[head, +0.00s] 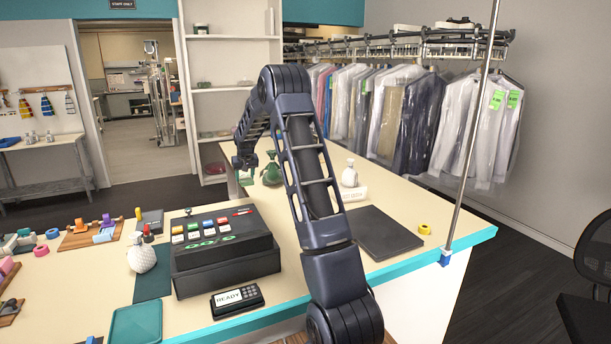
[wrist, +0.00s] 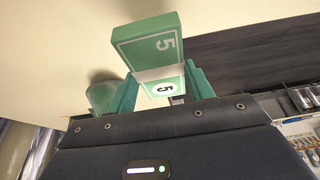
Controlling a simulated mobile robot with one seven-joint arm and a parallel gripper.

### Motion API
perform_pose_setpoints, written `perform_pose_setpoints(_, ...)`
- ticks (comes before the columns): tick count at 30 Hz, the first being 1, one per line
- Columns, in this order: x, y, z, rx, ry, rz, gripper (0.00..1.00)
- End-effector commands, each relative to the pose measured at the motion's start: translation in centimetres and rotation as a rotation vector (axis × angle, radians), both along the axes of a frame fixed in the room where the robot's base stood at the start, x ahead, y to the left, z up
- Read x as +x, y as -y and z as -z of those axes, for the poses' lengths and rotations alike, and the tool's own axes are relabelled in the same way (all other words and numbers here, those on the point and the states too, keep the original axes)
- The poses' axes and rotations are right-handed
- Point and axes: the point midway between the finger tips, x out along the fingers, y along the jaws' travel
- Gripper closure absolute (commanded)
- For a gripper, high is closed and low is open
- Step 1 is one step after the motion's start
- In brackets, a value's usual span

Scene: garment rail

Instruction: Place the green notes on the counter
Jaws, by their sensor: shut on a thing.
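The green notes (wrist: 148,42) are a banded stack marked with a 5, seen close up in the wrist view. My gripper (wrist: 162,82) is shut on them, one finger on each side. In the head view my gripper (head: 245,162) is over the far left part of the counter, and a bit of green shows just below it. The counter (head: 405,208) has a cream top and a teal edge. I cannot tell whether the notes touch the counter.
A green bottle-shaped object (head: 271,172) stands close right of my gripper; a white one (head: 349,174) is farther right. The cash register (head: 222,250), card reader (head: 237,300), dark mat (head: 376,232) and yellow tape roll (head: 424,229) are nearer. Bagged garments (head: 400,115) hang behind.

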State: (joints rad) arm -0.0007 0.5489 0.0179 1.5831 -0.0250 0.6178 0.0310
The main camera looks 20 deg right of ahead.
Motion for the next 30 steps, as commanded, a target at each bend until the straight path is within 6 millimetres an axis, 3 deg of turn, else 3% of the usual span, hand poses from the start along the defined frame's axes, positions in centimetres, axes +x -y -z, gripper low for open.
perform_pose_setpoints(1, 0.1, 0.0, -2.1, 0.000, 0.007, 0.000, 0.71)
perform_pose_setpoints(4, 0.1, 0.0, -5.3, 0.000, 0.007, 0.000, 0.71)
perform_pose_setpoints(16, 0.0, 0.0, -14.2, 0.000, 0.004, 0.000, 0.71)
perform_pose_setpoints(26, 4.6, 5.7, -14.3, -0.004, 0.001, 0.056, 0.71)
perform_pose_setpoints(30, 6.8, 9.4, -14.5, -0.006, 0.001, 0.091, 0.71)
